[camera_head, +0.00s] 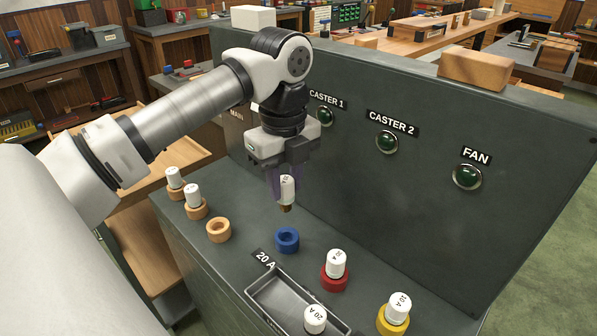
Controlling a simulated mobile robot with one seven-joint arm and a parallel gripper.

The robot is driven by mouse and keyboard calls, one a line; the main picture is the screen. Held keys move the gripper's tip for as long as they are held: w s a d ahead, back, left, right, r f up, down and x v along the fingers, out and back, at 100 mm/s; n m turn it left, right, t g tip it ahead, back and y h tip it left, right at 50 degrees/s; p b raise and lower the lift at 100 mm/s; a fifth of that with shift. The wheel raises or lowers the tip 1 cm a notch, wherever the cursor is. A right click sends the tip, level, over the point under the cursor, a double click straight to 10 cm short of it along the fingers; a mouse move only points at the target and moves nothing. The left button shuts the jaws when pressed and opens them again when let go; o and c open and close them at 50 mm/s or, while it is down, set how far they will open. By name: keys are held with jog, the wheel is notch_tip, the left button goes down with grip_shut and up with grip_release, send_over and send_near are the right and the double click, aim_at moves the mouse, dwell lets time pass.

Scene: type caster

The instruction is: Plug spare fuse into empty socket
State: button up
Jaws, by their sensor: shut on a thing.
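My gripper (286,193) is shut on a white fuse (288,184) with a brown lower end, held upright. The fuse's label is too small to read surely. It hangs above the bench, over and slightly behind the empty blue socket (287,240), with a clear gap between them. An empty orange socket (218,230) lies to the left of the blue one. A grey tray (250,300) marked 20 A holds another white fuse (315,318) at its near end.
Fuses stand in two orange sockets at left (196,209), a red socket (335,278) and a yellow socket (392,322). Behind rises a dark panel (420,200) with green lamps labelled CASTER 1, CASTER 2 and FAN. A wooden block (487,70) lies on its top.

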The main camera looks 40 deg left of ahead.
aim_at(286, 210)
jog(key=shift+s, duration=0.15)
jog(key=shift+f+b, duration=2.6)
jog(key=shift+f, duration=0.3)
jog(key=shift+f+b, duration=1.7)
jog(key=shift+b, duration=0.2)
jog(key=o, duration=1)
jog(key=shift+r, duration=0.15)
